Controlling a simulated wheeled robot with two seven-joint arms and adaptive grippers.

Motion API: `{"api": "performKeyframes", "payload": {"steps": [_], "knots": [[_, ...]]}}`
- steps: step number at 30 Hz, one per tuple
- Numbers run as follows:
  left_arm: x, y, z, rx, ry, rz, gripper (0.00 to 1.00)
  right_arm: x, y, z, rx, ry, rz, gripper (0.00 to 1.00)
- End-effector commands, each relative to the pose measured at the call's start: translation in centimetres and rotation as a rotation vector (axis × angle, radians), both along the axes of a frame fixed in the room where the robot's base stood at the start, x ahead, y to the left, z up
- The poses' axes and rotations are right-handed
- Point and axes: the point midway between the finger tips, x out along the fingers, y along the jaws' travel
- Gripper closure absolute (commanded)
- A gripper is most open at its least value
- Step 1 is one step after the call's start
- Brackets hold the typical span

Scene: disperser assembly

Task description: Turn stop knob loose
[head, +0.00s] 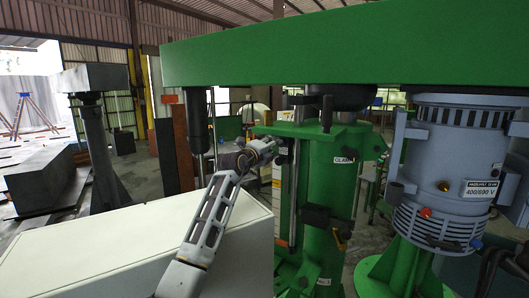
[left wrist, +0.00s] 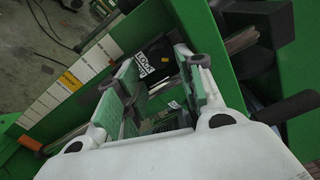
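My left gripper (head: 275,148) is at the upper part of the green column beside the vertical rod. In the left wrist view its two fingers (left wrist: 165,55) stand apart, open, with green pads facing each other. Between and beyond the fingertips is a dark block with a lettered white label (left wrist: 145,67) that seems to read LOCK and STOP. The stop knob cannot be picked out with certainty; no turning part is plainly gripped. My right gripper is in neither view.
A green beam (head: 340,50) runs overhead. A black upright handle (head: 327,113) and a CLAMP label (head: 344,161) are on the column. A grey motor (head: 445,170) stands at right, a pale cabinet (head: 130,250) below my arm. In the left wrist view a black handle (left wrist: 286,109) juts at right.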

Motion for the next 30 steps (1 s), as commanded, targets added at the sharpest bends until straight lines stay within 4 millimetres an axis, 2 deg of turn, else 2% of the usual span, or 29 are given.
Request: {"api": "performKeyframes", "payload": {"steps": [18, 30], "knots": [[-3.8, 2.1, -0.1, -0.001, 0.0, 0.001, 0.62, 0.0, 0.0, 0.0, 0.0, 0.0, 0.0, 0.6], [-4.7, 2.6, 0.0, 0.0, 0.0, 0.001, 0.62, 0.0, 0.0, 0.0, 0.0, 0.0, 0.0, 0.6]]}}
